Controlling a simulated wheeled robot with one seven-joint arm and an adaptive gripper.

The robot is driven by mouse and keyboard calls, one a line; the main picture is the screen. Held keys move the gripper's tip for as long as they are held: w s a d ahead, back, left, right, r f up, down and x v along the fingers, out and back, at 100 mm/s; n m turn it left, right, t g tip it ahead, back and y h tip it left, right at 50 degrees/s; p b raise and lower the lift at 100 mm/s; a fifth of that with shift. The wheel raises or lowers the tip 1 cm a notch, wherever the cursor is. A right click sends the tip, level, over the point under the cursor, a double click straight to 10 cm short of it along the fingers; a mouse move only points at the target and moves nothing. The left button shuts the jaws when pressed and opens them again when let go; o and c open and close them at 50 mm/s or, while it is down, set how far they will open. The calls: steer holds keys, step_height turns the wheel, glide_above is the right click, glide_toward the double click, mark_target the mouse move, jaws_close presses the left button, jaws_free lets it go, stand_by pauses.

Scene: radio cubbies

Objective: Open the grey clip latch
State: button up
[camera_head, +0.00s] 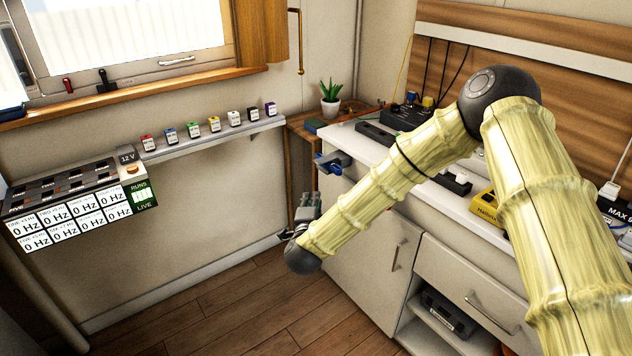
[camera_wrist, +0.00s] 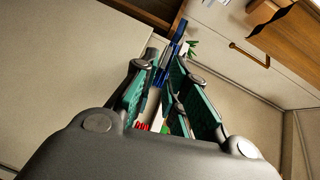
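I cannot make out the grey clip latch with certainty in either view. A blue and grey clamp-like piece (camera_head: 333,162) sticks out from the left end of the white counter in the head view. My gripper (camera_head: 306,212) is lower and a little to its left, in front of the cabinet side, apart from it. In the wrist view the gripper's teal-padded fingers (camera_wrist: 162,66) stand apart, with a gap between them. A long blue piece (camera_wrist: 178,42) shows just beyond the fingertips. I see nothing clearly gripped, though the palm hides part of the gap.
A white counter (camera_head: 443,175) with dark boxes and a yellow device (camera_head: 487,207) runs to the right. A wall shelf (camera_head: 217,141) holds several small coloured blocks. A box with Hz displays (camera_head: 75,217) stands left. A potted plant (camera_head: 330,98) is behind. The floor is clear.

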step_height(320, 180, up, 4)
steer(key=w+m+t+h+b, duration=0.1)
steer(key=w+m+h, duration=0.1)
steer(key=w+m, duration=0.1)
glide_toward(326, 159)
steer(key=w+a, duration=0.1)
steer(key=w, duration=0.5)
steer(key=shift+a+b, duration=0.15)
steer(key=shift+b, duration=0.25)
jaws_close()
